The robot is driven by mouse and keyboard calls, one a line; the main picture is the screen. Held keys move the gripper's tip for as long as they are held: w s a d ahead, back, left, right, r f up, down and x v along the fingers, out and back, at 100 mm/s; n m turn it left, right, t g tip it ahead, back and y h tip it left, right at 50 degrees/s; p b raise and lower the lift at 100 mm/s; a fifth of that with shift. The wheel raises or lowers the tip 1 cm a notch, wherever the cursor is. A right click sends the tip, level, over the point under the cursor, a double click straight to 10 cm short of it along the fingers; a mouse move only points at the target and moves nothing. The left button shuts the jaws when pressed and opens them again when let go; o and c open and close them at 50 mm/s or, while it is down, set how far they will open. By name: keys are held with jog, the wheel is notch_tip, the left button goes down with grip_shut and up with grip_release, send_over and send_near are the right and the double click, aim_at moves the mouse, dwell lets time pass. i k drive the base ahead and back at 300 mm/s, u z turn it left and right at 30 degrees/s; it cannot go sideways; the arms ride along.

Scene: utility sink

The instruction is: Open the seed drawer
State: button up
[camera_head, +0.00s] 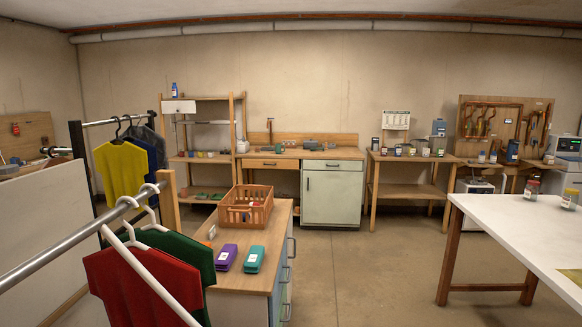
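My gripper is not in view. I cannot tell by a readable label which drawer is the seed drawer. Several drawer fronts show, and all look shut. A small white drawer (179,107) sits high on the wooden shelf unit at the back left. A wooden drawer (264,163) with a dark handle is under the left part of the back workbench. A pale green drawer (332,165) is above the cabinet door to its right. The near low cabinet has drawer handles (290,249) on its right side, seen edge-on.
A clothes rail (78,252) with hanging shirts fills the near left. The near cabinet's top (237,268) holds an orange basket (246,213) and purple and teal items. A white table (530,230) stands at right. Bare floor (350,270) lies between.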

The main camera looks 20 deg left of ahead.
aim_at(252, 162)
jog(key=i, duration=2.3)
jog(key=u, duration=0.2)
jog(key=i, duration=1.6)
jog(key=u, duration=0.95)
jog(key=i, duration=4.1)
jog(key=z, duration=0.05)
